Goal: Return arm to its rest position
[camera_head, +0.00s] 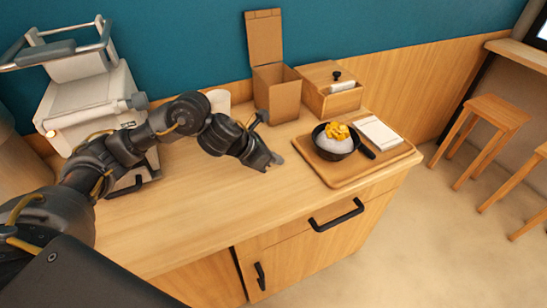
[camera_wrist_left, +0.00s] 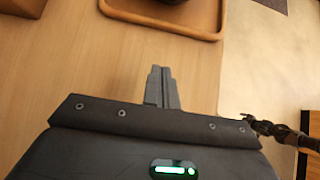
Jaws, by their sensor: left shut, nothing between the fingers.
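My left arm reaches in from the left across the wooden counter in the head view. My left gripper (camera_head: 276,160) is over the counter, just left of the wooden tray (camera_head: 339,183) and apart from it. In the left wrist view the gripper's fingers (camera_wrist_left: 161,80) are together with nothing between them, above bare counter. On the tray sits a dark bowl (camera_head: 334,149) with a white mound and yellow-orange pieces on top. My right gripper is not in the head view.
An open tall box (camera_head: 277,97) and a wooden box with a black knob (camera_head: 330,90) stand at the back. A white machine (camera_head: 92,100) stands at the left. A white card (camera_head: 379,132) lies on the tray. Stools (camera_head: 490,118) stand at the right. The counter front (camera_head: 190,225) is clear.

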